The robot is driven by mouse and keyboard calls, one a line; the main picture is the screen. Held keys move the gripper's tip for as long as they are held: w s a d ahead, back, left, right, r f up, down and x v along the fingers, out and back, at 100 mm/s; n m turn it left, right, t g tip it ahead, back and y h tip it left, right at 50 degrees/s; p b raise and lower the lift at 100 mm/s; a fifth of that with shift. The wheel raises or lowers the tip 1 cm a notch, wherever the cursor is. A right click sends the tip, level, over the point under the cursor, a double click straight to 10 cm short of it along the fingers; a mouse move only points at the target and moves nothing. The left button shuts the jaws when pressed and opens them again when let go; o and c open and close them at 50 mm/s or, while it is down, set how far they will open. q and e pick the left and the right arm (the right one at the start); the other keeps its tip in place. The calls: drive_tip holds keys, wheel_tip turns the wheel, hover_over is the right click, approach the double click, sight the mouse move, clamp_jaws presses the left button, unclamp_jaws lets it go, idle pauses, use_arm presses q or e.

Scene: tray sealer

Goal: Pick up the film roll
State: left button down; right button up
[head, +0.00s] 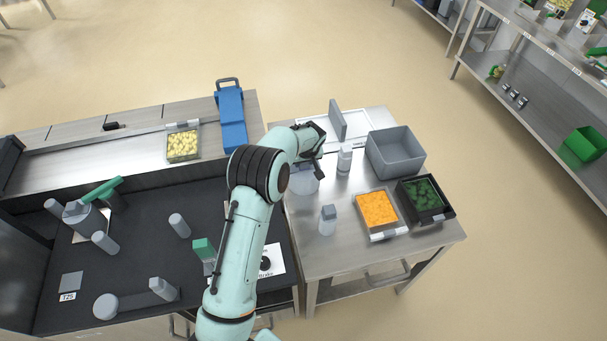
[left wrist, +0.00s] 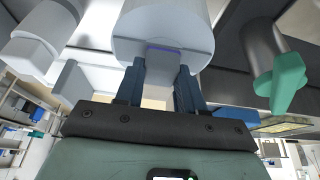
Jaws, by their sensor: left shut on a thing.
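The film roll is a pale, whitish cylinder (head: 304,185) at the left side of the steel side table, partly hidden by my left arm and hand. In the left wrist view the film roll (left wrist: 165,25) fills the top middle, with its round end facing the camera. My left gripper (left wrist: 160,75) has its two blue-grey fingers closed on the roll's near end. In the head view this gripper (head: 303,168) is mostly hidden behind its own wrist. I cannot tell whether the roll touches the table. My right gripper is not in view.
The sealer with grey posts and a green handle (head: 103,189) is at left.

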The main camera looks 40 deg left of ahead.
use_arm(q)
drive_tip(key=shift+s+f, duration=0.1)
drive_tip(key=shift+f, duration=0.15)
idle(0.3)
